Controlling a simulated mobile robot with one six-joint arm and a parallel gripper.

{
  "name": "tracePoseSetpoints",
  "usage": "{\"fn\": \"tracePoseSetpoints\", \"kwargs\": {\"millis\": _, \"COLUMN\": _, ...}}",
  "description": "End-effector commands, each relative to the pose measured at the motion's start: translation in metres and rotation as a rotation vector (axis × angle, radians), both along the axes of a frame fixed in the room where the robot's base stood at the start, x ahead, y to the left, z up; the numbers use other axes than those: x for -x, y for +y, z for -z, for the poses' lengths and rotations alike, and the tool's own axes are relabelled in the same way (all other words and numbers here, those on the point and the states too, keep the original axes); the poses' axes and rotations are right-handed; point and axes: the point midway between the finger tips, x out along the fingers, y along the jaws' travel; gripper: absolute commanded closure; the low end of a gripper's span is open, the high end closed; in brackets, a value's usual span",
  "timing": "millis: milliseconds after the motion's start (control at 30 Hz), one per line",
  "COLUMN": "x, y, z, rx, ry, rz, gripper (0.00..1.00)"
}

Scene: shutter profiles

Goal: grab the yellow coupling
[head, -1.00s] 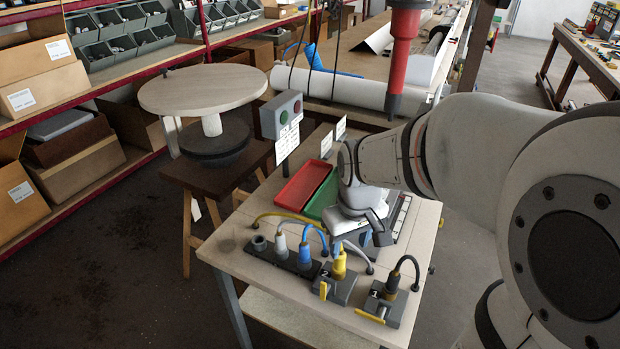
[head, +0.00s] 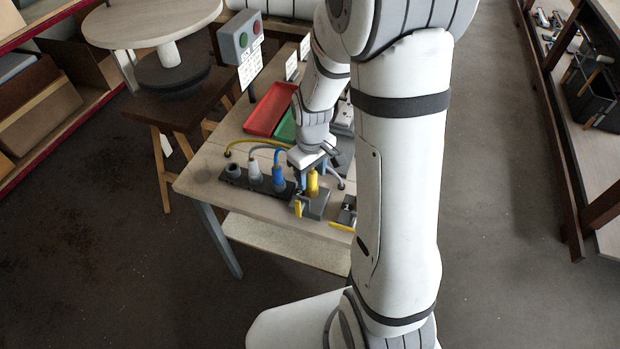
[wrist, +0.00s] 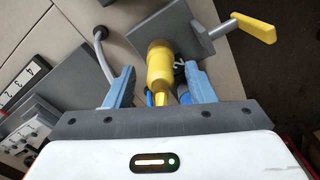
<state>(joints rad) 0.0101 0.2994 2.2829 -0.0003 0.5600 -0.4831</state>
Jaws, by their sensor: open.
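The yellow coupling (head: 312,184) stands upright in a grey socket block marked 2 (head: 315,207), near the front of the workbench. In the wrist view the coupling (wrist: 160,68) lies between the two blue fingers of my gripper (wrist: 160,85). The gripper is open, with a finger on each side and gaps showing beside the coupling. In the head view my gripper (head: 311,172) is just above and behind the coupling, partly hidden by my arm. A yellow lever (wrist: 246,29) sticks out from the block.
A dark strip (head: 258,183) holds a grey-white coupling (head: 254,168) and a blue coupling (head: 279,178), left of the yellow one. A second block (head: 347,212) is partly hidden by my arm. Red (head: 270,109) and green (head: 286,127) trays lie behind.

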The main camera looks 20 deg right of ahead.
Motion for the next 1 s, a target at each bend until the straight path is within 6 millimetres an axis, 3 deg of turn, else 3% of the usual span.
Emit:
{"fn": "tracePoseSetpoints", "kwargs": {"millis": 333, "x": -0.0001, "y": -0.0004, "z": 0.0071, "rx": 0.000, "ry": -0.001, "rz": 0.002, "gripper": 0.52}}
{"fn": "tracePoseSetpoints", "kwargs": {"millis": 900, "x": -0.0001, "y": -0.0009, "z": 0.0068, "rx": 0.000, "ry": -0.001, "rz": 0.003, "gripper": 0.99}}
{"fn": "tracePoseSetpoints", "kwargs": {"millis": 1000, "x": -0.0002, "y": -0.0010, "z": 0.0066, "rx": 0.000, "ry": -0.001, "rz": 0.003, "gripper": 1.00}}
